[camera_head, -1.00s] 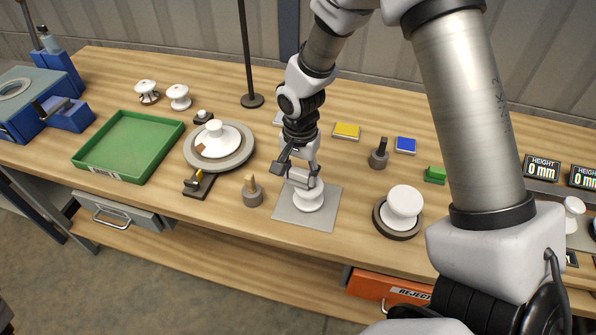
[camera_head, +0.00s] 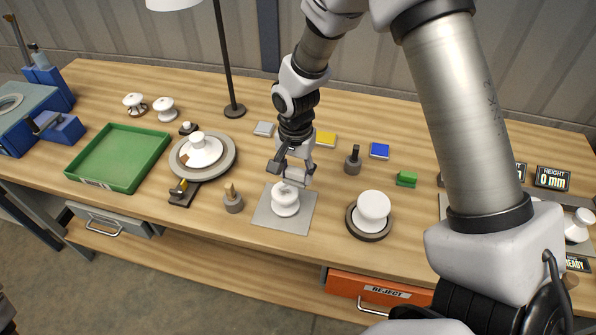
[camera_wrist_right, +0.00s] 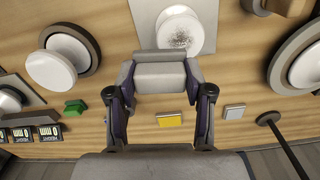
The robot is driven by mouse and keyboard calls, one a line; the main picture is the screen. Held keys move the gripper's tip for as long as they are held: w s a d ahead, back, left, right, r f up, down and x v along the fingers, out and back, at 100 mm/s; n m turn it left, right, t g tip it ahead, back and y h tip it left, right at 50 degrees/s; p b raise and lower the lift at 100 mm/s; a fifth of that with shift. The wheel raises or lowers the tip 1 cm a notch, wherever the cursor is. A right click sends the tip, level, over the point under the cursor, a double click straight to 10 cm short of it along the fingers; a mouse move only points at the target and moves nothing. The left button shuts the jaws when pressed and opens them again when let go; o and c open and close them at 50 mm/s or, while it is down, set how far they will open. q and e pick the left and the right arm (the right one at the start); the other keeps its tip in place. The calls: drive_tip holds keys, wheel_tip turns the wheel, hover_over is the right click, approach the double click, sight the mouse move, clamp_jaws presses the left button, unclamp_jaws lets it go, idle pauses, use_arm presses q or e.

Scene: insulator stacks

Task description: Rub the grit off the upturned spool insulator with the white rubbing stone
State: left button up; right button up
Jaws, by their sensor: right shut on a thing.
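The upturned spool insulator (camera_head: 285,205) stands on a grey square mat (camera_head: 265,215) in the head view. In the right wrist view its round white face (camera_wrist_right: 180,27) carries a patch of dark specks. My right gripper (camera_head: 294,177) is just above and beside the insulator, on its right in the head view. It is shut on the pale rubbing stone (camera_wrist_right: 160,76), which spans between the fingers in the wrist view. The stone appears clear of the speckled face there. My left gripper is not in view.
To the right a white insulator (camera_head: 373,206) sits on a dark round base. To the left stand a small peg-like tool (camera_head: 233,201), a round grey plate (camera_head: 226,167) and a green tray (camera_head: 87,165). Yellow (camera_head: 325,139), blue (camera_head: 379,151) and green (camera_head: 407,179) blocks lie behind.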

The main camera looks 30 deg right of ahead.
sight(297, 171)
drive_tip(key=shift+s+d+r+p, duration=0.15)
drive_tip(key=shift+r+p, duration=0.85)
drive_tip(key=shift+r, duration=0.5)
